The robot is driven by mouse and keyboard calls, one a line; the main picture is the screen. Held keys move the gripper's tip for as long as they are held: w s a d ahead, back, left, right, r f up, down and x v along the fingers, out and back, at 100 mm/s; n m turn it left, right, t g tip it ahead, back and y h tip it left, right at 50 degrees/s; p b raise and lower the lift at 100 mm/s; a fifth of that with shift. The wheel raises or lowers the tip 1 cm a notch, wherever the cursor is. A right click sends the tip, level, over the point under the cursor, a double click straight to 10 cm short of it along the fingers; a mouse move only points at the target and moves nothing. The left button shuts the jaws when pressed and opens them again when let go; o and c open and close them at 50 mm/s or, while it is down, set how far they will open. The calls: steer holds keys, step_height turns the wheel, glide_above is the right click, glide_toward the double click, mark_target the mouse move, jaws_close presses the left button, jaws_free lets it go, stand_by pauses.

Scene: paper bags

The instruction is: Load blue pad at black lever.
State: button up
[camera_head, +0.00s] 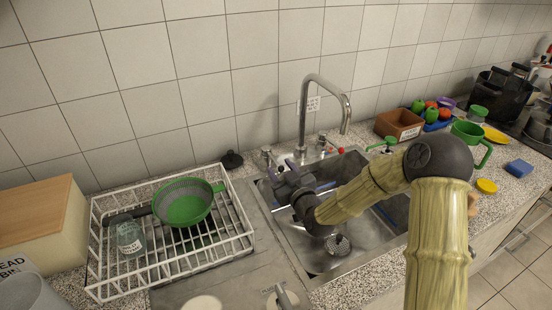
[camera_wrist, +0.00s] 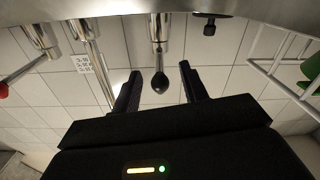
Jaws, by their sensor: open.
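A blue pad (camera_head: 519,167), like a sponge, lies on the counter at the far right in the head view. My gripper (camera_head: 278,174) is over the back left part of the sink, near the taps, far from the pad. In the wrist view my gripper (camera_wrist: 160,86) is open with nothing held. A black lever tip (camera_wrist: 160,83) on a metal tap shows between the two fingers in that picture, apart from both. I cannot tell how far it is in depth. The head view hides most of this lever behind my gripper.
A tall metal faucet (camera_head: 304,120) and a red-tipped tap (camera_head: 340,150) stand close to my arm. A white dish rack (camera_head: 165,272) with a green colander (camera_head: 183,208) is to the left. Green cup (camera_head: 470,131), yellow lid (camera_head: 487,186) and brown box (camera_head: 398,125) crowd the right counter.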

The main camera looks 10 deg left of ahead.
mark_target(273, 159)
steer(key=shift+x, duration=1.25)
jaws_close()
steer(key=shift+w+d, duration=0.1)
steer(key=shift+d, duration=0.1)
